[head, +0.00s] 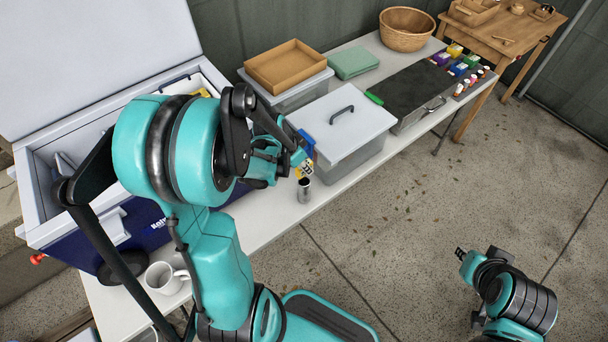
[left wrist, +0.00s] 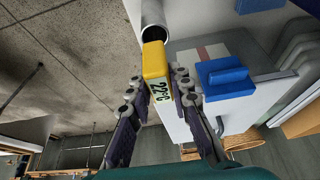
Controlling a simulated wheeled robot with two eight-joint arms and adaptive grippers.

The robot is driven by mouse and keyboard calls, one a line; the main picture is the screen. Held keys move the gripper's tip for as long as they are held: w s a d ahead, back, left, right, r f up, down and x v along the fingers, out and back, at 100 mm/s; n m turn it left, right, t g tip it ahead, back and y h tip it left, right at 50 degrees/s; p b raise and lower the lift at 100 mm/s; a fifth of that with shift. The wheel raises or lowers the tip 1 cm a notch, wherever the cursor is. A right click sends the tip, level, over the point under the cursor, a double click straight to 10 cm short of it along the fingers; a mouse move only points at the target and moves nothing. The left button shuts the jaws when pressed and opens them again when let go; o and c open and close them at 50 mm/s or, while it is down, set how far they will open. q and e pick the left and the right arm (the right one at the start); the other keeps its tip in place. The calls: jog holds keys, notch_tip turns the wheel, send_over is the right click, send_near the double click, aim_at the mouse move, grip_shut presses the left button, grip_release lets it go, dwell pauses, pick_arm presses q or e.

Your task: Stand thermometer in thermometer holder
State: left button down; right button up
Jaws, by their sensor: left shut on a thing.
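The thermometer (head: 307,169) has a yellow end and a white face reading 22°C. My left gripper (head: 294,160) is shut on it just above the thermometer holder. The left wrist view shows the thermometer (left wrist: 156,72) between the fingers of my left gripper (left wrist: 160,100). The thermometer holder (head: 304,190) is a small metal cup upright near the white table's front edge. It also shows in the left wrist view (left wrist: 152,12), its dark mouth close to the yellow end. I cannot tell whether the thermometer's tip is inside it. My right gripper (head: 461,254) is away over the floor; its fingers are too small to judge.
A big open cooler (head: 120,235) is at left, with a white mug (head: 165,278) in front. A dark griddle (head: 412,90) is farther along the table (head: 273,212).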

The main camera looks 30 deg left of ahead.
pick_arm(q)
notch_tip(320, 180, down, 4)
jog(key=shift+b, duration=0.8)
jog(key=shift+r, duration=0.1)
jog(key=shift+f+b, duration=0.35)
jog(key=shift+f, duration=0.1)
jog(key=c, duration=1.4)
grip_release()
